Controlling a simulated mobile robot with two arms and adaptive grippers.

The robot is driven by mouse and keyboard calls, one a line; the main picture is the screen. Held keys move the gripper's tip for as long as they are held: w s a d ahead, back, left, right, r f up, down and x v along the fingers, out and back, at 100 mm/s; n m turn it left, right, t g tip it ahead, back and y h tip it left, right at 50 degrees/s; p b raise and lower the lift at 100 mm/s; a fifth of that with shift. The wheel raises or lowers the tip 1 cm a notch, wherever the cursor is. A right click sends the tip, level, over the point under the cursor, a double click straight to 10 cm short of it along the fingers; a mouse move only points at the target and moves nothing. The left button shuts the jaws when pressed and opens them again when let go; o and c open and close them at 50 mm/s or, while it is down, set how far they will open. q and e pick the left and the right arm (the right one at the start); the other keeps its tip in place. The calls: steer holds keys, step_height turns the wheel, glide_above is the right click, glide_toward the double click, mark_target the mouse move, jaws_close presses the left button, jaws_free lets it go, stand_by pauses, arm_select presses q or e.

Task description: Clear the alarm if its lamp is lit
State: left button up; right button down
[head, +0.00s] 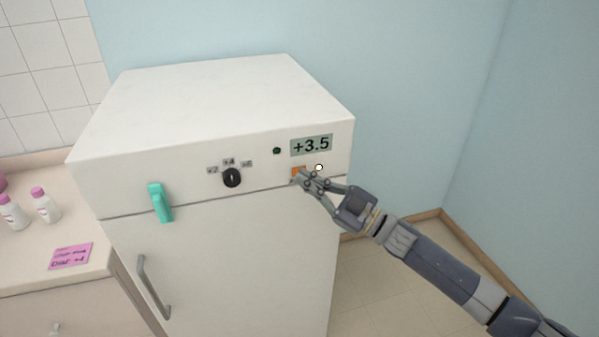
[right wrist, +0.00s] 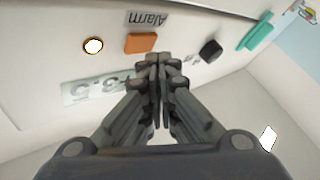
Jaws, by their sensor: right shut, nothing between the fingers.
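The white fridge (head: 230,225) has a control strip along its upper front. An orange square button (head: 297,171) sits below the display; in the right wrist view the orange button (right wrist: 140,43) is beside the word "Alarm" (right wrist: 148,19). A round lamp (head: 319,167) right of the button is bright white; in the wrist view the lamp (right wrist: 93,46) glows white with an orange rim, so it looks lit. My right gripper (head: 301,179) is shut and empty, its fingertips (right wrist: 158,58) close to the button, partly covering it in the head view. I cannot tell whether they touch. My left gripper is not in view.
The display (head: 311,145) reads +3.5, with a dark green dot (head: 277,150) to its left. A black knob (head: 232,178), teal latch (head: 159,202) and grey door handle (head: 153,287) are further left. Bottles (head: 45,206) and a pink note (head: 70,256) are on the left counter.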

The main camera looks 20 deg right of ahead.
steer(key=shift+w, duration=0.1)
steer(key=shift+w, duration=0.35)
steer(key=shift+w, duration=0.3)
stand_by(0.8)
steer(key=shift+s, duration=0.75)
steer(key=s+p, duration=0.2)
steer(key=s, duration=0.3)
steer(key=shift+d+p, duration=0.1)
steer(key=shift+p, duration=0.2)
